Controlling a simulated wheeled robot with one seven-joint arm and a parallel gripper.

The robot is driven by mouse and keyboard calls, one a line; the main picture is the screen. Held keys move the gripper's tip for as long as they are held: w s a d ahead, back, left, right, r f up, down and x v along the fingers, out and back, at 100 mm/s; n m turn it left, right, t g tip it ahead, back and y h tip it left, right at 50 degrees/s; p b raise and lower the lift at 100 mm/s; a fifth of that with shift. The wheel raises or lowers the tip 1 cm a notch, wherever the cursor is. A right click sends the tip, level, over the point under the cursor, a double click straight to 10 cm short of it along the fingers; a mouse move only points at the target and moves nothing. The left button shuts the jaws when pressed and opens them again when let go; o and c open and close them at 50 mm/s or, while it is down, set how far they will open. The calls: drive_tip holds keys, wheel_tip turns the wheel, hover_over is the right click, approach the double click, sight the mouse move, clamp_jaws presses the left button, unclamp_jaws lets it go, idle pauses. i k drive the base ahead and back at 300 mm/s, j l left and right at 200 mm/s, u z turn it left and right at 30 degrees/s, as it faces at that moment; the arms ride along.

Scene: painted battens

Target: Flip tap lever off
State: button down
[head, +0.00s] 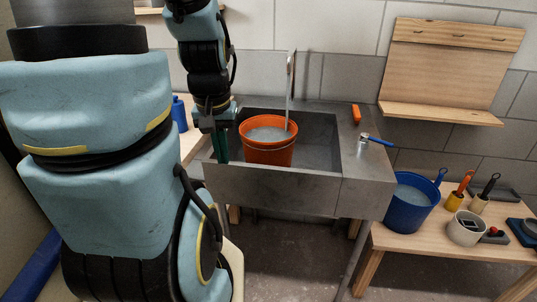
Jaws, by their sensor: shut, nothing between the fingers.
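A metal valve body (364,138) with a blue lever (381,142) stands on the sink's right ledge. The lever points to the right and slightly toward me. A tall spout (292,62) rises at the back of the grey stone sink (270,185). A pale stream, seemingly water, drops from it into an orange bucket (267,154) standing in the basin. The bucket holds greyish water. My gripper (221,158) is shut and empty, pointing down at the basin's left side, left of the bucket and far from the lever.
An orange object (356,114) lies on the ledge behind the valve. A wooden bench (400,240) at right holds a blue bucket (412,200), brushes and a white pot (466,228). A blue bottle (179,114) stands left of the sink. A wooden rack (446,75) hangs at right.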

sight(364, 136)
drive_tip(key=l+u, duration=0.2)
drive_tip(key=l, duration=0.45)
drive_tip(key=k+l+u, duration=0.15)
drive_tip(key=l, duration=0.5)
